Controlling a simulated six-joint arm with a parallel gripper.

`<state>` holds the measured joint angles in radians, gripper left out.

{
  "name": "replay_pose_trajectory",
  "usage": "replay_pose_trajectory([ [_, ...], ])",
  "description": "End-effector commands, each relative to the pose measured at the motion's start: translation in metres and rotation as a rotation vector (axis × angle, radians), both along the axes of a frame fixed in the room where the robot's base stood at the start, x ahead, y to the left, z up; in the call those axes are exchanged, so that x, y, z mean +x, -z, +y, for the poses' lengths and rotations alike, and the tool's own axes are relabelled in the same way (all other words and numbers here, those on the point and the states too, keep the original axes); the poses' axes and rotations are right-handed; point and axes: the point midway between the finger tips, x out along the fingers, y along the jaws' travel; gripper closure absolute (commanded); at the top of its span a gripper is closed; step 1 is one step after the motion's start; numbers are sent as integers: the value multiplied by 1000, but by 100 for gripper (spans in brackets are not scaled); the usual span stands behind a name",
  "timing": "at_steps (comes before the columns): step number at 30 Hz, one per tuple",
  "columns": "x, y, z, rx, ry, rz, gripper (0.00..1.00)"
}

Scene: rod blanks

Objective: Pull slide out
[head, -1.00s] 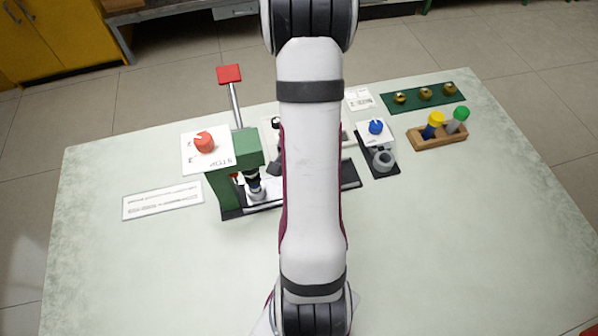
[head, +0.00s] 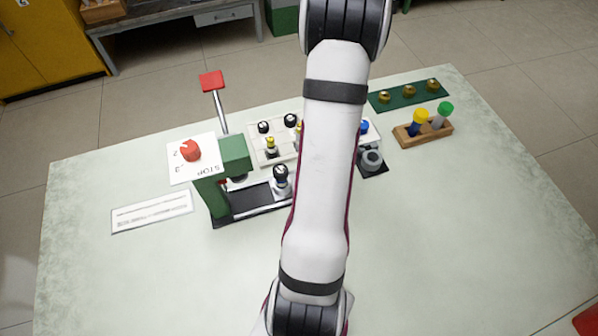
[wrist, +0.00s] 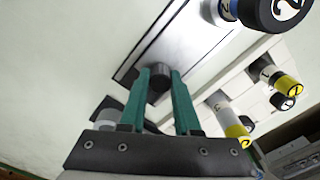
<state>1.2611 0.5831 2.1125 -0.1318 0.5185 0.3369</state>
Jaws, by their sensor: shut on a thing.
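The green press (head: 215,195) with its red-tipped lever stands left of centre in the head view. Its slide is a pale metal plate (wrist: 180,45) in a black-edged track in the wrist view. A rod with a black cap marked 2 (head: 281,173) stands upright on the slide, to the right of the press head and clear of it; its cap also shows in the wrist view (wrist: 275,10). My gripper (wrist: 159,75) has its teal fingers shut on the slide's dark round knob (wrist: 158,86). In the head view my arm hides the gripper and the slide's right end.
A pale rack (head: 268,148) with black- and yellow-capped rods stands behind the track. A wooden block (head: 423,134), a green strip with brass pieces (head: 408,94) and a partly hidden grey fixture (head: 371,160) lie right. A label (head: 152,212) lies left. The front table is clear.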

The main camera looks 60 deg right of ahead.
Motion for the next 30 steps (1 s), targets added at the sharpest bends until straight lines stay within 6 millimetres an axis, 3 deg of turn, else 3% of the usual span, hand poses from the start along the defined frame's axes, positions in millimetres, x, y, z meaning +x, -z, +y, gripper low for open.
replay_pose_trajectory([
  [4, -15, 0, -15, -2, 1, -1, 100],
  [14, -20, 0, -19, -5, -2, 2, 100],
  [15, -20, 0, -19, -5, -2, 2, 67],
  [20, -19, 0, -19, -4, -2, 1, 39],
  [30, -18, -5, -19, -4, -2, 0, 39],
])
